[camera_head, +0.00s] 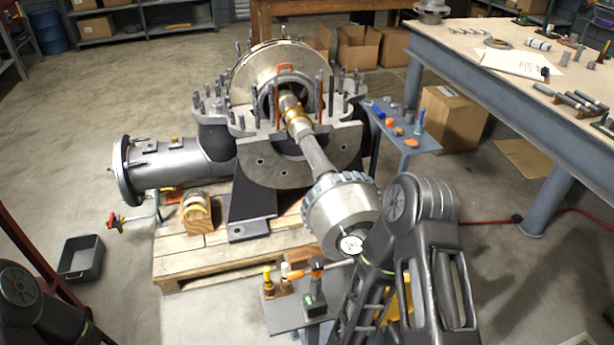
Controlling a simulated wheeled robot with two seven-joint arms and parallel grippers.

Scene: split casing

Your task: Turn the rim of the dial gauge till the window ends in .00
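The dial gauge (351,244) is a small round white face with a dark rim. It sits at the near end of the shaft, against the large grey coupling hub (342,213). Its window and figures are too small to read. My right arm (420,205) fills the lower right of the view and passes just right of the gauge; I see no gap or contact clearly. No fingertips of my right gripper show. Part of my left arm (22,290) shows at the bottom left; its gripper is out of view.
The split casing (290,165) with upright studs stands on a wooden pallet (190,262). A small stand (290,312) with tools is close below the gauge. A small blue table (405,135) and a workbench (480,65) are to the right. Open floor lies at the left.

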